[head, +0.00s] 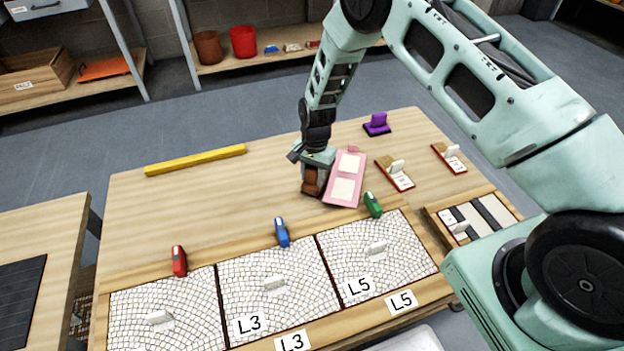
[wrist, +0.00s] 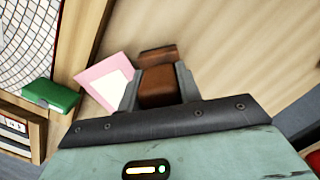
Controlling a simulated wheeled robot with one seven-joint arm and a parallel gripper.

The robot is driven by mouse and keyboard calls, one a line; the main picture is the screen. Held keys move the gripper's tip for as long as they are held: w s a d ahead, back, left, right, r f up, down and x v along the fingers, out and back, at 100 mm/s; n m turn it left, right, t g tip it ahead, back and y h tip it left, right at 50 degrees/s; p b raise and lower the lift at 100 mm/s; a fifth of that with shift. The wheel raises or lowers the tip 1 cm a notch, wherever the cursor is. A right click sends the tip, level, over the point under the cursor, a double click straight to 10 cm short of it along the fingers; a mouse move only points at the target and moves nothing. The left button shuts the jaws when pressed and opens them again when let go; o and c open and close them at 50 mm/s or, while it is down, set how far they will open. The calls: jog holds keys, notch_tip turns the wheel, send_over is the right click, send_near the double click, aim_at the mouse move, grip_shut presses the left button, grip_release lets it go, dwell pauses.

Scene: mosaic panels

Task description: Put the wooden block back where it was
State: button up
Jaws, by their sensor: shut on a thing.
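My gripper (head: 316,172) is over the middle of the table, left of the pink board. It is shut on a reddish-brown wooden block (head: 311,187). In the wrist view the block (wrist: 158,88) sits between the two fingers of my gripper (wrist: 160,80). Part of the block is hidden by the fingers. I cannot tell whether the block touches the table or hangs just above it.
Green (head: 373,204), blue (head: 282,232) and red (head: 179,261) tools stand behind three mosaic panels (head: 277,290). A yellow bar (head: 195,160) lies at the back left. The table's left part is clear.

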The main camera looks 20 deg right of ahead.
jog(key=shift+f, duration=0.9)
jog(key=shift+f, duration=0.1)
jog(key=shift+f, duration=0.15)
jog(key=o, duration=1)
